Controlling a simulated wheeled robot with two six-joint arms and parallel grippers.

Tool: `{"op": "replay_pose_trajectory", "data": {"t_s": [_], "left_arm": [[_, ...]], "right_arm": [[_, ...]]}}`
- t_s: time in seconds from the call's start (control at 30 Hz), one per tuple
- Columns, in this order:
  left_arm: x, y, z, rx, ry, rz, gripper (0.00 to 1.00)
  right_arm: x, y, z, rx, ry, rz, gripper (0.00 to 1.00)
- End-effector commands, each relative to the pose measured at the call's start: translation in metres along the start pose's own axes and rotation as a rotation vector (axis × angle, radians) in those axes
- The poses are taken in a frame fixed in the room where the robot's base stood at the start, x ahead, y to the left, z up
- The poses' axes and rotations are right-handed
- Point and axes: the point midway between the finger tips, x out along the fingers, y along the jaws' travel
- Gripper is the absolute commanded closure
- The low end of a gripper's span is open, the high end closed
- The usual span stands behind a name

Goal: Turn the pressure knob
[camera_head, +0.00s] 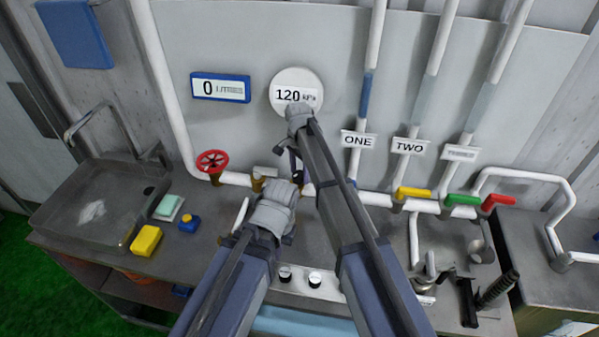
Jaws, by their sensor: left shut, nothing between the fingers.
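Two small black-and-white knobs (314,279) stand on a pale panel at the front of the bench; I cannot tell which one is for pressure. The round white gauge (295,80) on the wall reads 120 kPa. My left gripper (289,238) is shut and empty, above and behind the knobs in the picture, mostly hidden by its wrist; I see no contact with a knob. My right gripper (296,168) is higher up, in front of the wall below the gauge, partly hidden by its own arm; its jaws are unclear.
A blue-framed display (220,87) reads 0. A red valve wheel (212,162) sits on the white pipe. Yellow (413,193), green (463,199) and red (497,201) handles stand at right. A sink (95,205), sponges and a blue item (189,223) are at left. My arms cover the middle.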

Motion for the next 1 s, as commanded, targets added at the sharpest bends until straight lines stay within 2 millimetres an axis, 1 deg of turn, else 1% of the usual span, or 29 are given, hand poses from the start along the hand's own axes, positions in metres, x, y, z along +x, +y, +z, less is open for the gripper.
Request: {"op": "replay_pose_trajectory", "data": {"t_s": [0.03, 0.07, 0.5, 0.6, 0.83, 1.0], "left_arm": [[0.0, 0.0, 0.0, 0.0, 0.0, 0.0, 1.0], [0.0, 0.0, 0.0, 0.0, 0.0, 0.0, 1.0], [0.0001, 0.0, 0.0, 0.0, 0.0, 0.0, 1.0], [0.0001, 0.0, 0.0, 0.0, 0.0, 0.0, 1.0], [0.0001, 0.0, 0.0, 0.0, 0.0, 0.0, 1.0], [0.0001, 0.0, 0.0, 0.0, 0.0, 0.0, 1.0]], "right_arm": [[0.0, 0.0, 0.0, 0.0, 0.0, 0.0, 0.35], [0.0, 0.0, 0.0, 0.0, 0.0, 0.0, 0.38], [0.0001, 0.0, 0.0001, 0.0, 0.0, 0.0, 0.88], [0.0001, 0.0, 0.0001, 0.0, 0.0, 0.0, 0.97], [0.0001, 0.0, 0.0002, -0.027, 0.001, 0.0, 0.97], [0.0001, -0.0003, 0.0004, -0.11, 0.003, 0.0, 0.97]]}}
